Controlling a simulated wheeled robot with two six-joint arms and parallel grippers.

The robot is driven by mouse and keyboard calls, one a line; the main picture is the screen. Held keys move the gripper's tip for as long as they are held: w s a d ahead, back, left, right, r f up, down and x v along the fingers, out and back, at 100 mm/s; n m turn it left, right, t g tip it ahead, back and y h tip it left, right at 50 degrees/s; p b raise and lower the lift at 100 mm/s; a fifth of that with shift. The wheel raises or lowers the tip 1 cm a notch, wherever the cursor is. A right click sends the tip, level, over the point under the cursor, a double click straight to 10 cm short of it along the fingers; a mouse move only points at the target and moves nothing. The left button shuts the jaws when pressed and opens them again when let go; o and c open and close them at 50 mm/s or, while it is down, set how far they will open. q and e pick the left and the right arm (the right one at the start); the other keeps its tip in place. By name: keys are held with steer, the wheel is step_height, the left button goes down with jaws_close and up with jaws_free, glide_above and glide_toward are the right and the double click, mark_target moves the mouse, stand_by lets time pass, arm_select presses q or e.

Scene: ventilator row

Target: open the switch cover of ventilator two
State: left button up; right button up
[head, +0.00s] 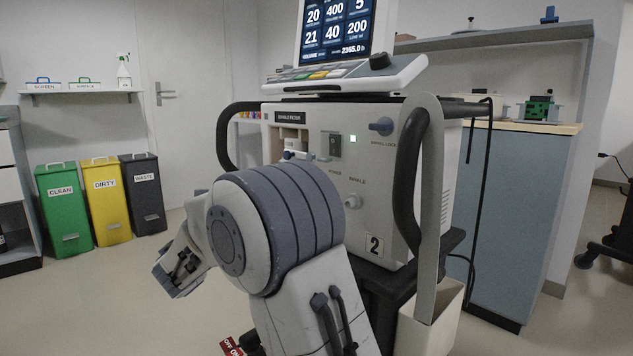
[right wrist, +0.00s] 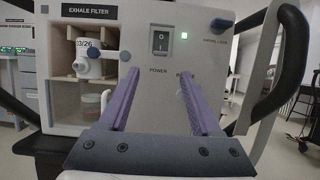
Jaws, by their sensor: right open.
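The ventilator (head: 390,170) bears a label with the number 2. Its power switch (head: 335,146) is on the front panel, left of a lit green lamp (head: 352,138). In the right wrist view the switch (right wrist: 160,42) is a dark rocker in a grey frame above the word POWER. I cannot make out a separate cover or its position. My right gripper (right wrist: 154,72) is open and empty, its purple fingers pointing at the panel. The switch shows above and between its fingertips, with no contact visible. In the head view no gripper fingers show, and the left gripper is not visible.
The exhale filter (right wrist: 95,58) sits in an open bay left of the switch. Black handles (head: 409,180) flank the ventilator. Green, yellow and dark bins (head: 62,212) stand at the left, with free floor before them.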

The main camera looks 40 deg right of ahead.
steer(key=b, duration=0.3)
glide_toward(328, 146)
steer(key=d, duration=0.5)
steer(key=shift+w+d+r+b, duration=0.1)
steer(key=shift+w+d+b, duration=0.15)
steer(key=shift+d+b, duration=0.05)
jaws_close()
